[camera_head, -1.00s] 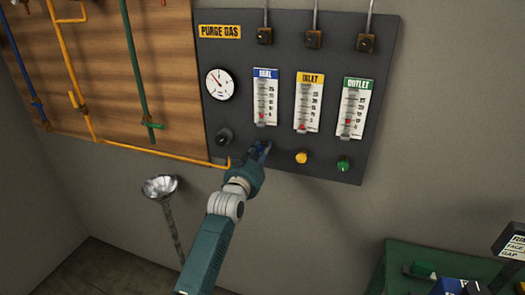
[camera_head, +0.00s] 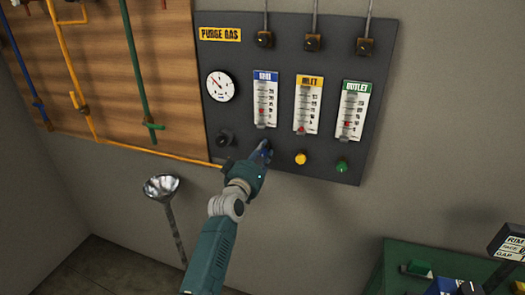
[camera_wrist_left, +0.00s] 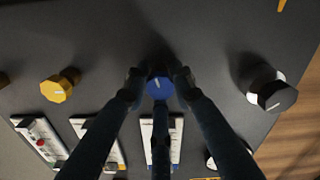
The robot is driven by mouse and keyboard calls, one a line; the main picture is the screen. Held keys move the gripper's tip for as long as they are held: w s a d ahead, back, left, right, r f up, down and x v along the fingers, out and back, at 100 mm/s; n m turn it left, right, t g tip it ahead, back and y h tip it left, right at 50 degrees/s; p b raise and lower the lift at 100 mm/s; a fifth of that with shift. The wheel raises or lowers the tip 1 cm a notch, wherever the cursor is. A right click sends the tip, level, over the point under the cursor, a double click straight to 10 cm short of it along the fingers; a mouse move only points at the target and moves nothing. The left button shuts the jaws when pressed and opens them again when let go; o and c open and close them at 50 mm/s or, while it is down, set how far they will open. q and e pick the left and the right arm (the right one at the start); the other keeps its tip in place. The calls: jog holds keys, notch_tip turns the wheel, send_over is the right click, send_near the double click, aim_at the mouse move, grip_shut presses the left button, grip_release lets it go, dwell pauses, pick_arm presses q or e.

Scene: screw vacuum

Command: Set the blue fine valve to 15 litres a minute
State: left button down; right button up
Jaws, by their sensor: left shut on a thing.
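The blue fine valve (camera_wrist_left: 158,87) is a small round knob with a white pointer line, low on the dark purge gas panel (camera_head: 345,30). My left gripper (camera_head: 264,151) is shut on it; its fingers stand around the knob in the wrist view. In the head view the fingers cover most of the knob. The blue-labelled flow meter (camera_head: 266,95) is just above it, with a red mark low on its scale. Its figures are too small to read surely. My right gripper is not in view.
The yellow knob (camera_head: 301,158) and green knob (camera_head: 342,166) are to the right of the blue valve. A black knob (camera_head: 224,138) is to the left, below the round gauge (camera_head: 221,87). A funnel (camera_head: 161,187) stands lower left, and a green table (camera_head: 395,258) lower right.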

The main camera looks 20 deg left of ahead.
pick_arm(q)
jog(key=shift+r+n, duration=0.25)
jog(key=shift+n, duration=0.65)
jog(key=c, duration=1.5)
grip_release()
jog(key=shift+a, duration=0.1)
jog(key=shift+c, duration=0.2)
jog(key=shift+o, duration=0.5)
jog(key=shift+f, duration=0.1)
